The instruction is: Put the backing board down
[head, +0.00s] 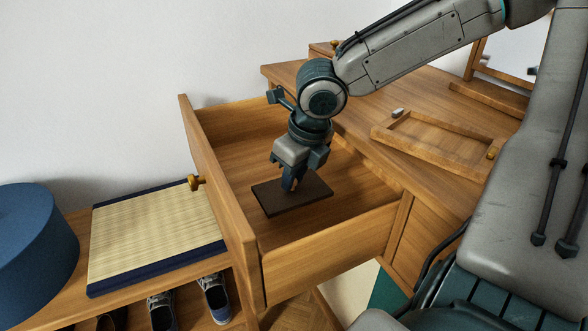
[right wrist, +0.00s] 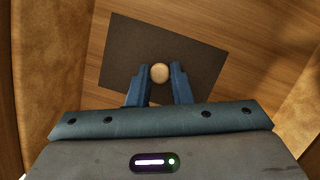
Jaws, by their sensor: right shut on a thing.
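The backing board is a thin dark brown rectangle (head: 312,198) with a small round pale knob (right wrist: 160,73) on top. In the head view it is inside the open wooden drawer (head: 330,250), level or nearly so. I cannot tell whether it touches the drawer floor. My right gripper (head: 290,183) points down over the board, its fingers shut on the knob. The right wrist view shows a finger on each side of the knob and the board (right wrist: 125,50) spread beneath. My left gripper is not in view.
A wooden frame (head: 440,143) lies on the desk top (head: 360,105), with a small grey item (head: 398,113) beside it. Drawer walls surround the board. Left are a tatami-like mat (head: 150,235), a blue round stool (head: 30,245) and shoes (head: 213,295) on a lower shelf.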

